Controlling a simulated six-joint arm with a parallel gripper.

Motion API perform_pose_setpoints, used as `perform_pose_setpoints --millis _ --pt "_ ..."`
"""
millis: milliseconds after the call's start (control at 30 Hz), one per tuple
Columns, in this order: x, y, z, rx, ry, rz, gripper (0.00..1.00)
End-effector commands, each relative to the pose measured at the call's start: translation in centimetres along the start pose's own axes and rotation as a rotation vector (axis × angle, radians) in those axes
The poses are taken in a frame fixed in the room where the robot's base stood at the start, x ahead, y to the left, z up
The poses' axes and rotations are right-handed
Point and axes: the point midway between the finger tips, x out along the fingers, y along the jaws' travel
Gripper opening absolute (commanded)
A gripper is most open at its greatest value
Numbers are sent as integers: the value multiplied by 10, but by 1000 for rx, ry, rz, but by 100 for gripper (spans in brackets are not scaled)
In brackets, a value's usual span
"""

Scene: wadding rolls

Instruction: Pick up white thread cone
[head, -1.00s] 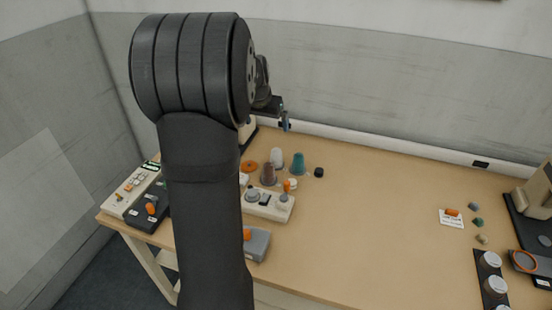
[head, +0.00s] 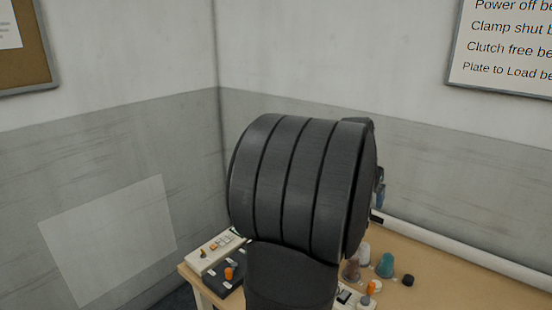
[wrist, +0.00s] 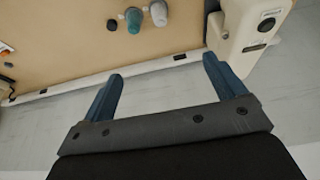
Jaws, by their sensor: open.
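The white thread cone (head: 363,254) stands on the table in the head view, partly behind other cones and close to my arm. It also shows at the top of the wrist view (wrist: 158,13). A teal cone (head: 385,265) stands just right of it, and a brown cone (head: 352,270) in front of it. In the wrist view the teal cone (wrist: 134,19) is beside the white one. My gripper (wrist: 162,67) is open and empty, its blue fingers wide apart and clear of the cones. In the head view my arm hides most of the gripper; a little blue shows at right.
A small black cap (head: 408,280) lies right of the teal cone. A beige machine (wrist: 256,28) stands close beside one finger in the wrist view. Control boxes (head: 214,250) sit at the table's left end. The table's right side is bare.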

Motion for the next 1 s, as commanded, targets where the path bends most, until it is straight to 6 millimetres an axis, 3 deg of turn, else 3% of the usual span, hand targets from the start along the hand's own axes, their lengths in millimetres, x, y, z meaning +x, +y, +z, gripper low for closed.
perform_pose_setpoints --millis 33,100,133,400,467,700,1000 --pt "0 0 0 0 0 0 78" --pt "0 0 0 0 0 0 65" --pt "0 0 0 0 0 0 63" --pt "5 0 0 -5 1 -3 63" --pt "17 1 0 -20 5 -11 63" --pt "101 11 -2 -130 76 -71 63" --pt "147 16 -2 -177 119 -87 63"
